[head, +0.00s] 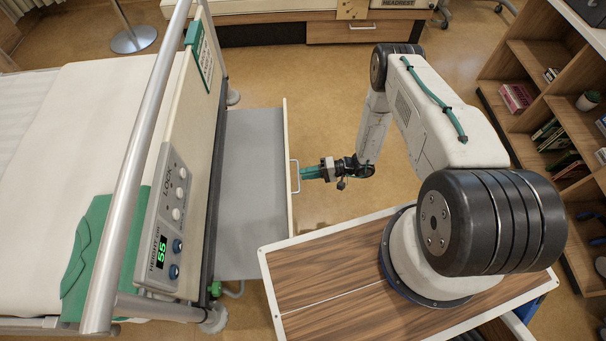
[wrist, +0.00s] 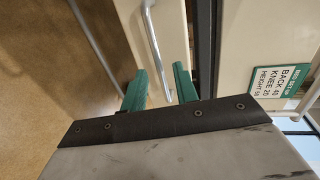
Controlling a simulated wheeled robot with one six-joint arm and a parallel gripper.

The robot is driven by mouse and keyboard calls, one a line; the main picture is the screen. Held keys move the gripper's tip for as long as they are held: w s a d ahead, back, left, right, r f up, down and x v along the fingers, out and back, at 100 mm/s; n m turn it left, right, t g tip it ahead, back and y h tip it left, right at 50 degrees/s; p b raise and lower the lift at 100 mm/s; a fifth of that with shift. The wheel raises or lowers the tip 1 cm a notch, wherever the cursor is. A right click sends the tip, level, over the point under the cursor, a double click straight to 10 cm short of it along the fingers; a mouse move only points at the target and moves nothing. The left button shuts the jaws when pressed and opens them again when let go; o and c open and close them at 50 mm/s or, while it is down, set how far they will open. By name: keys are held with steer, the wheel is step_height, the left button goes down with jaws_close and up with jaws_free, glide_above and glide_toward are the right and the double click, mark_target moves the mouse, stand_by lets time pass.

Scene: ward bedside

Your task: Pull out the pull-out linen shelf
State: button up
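The pull-out linen shelf (head: 250,190) is a grey flat board with a cream front panel. It stands out from under the bed's foot end in the head view. A thin metal bar handle (head: 298,176) is on its front; it also shows in the wrist view (wrist: 155,42). My gripper (head: 304,173) has green fingers and is at the handle, level with its middle. In the wrist view the fingers (wrist: 160,72) are apart, with the handle bar appearing between them and a gap on each side. I cannot tell whether either finger touches it.
The bed (head: 90,130) with its rail and control panel (head: 168,220) is on the left. My wood-topped base is below right. A bookshelf (head: 545,80) stands at the right and a wooden cabinet (head: 345,30) at the back. The floor (head: 330,110) between shelf and arm is clear.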

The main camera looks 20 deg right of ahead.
steer(key=v, duration=0.5)
steer(key=shift+s+d+r, duration=0.1)
steer(key=shift+d, duration=0.15)
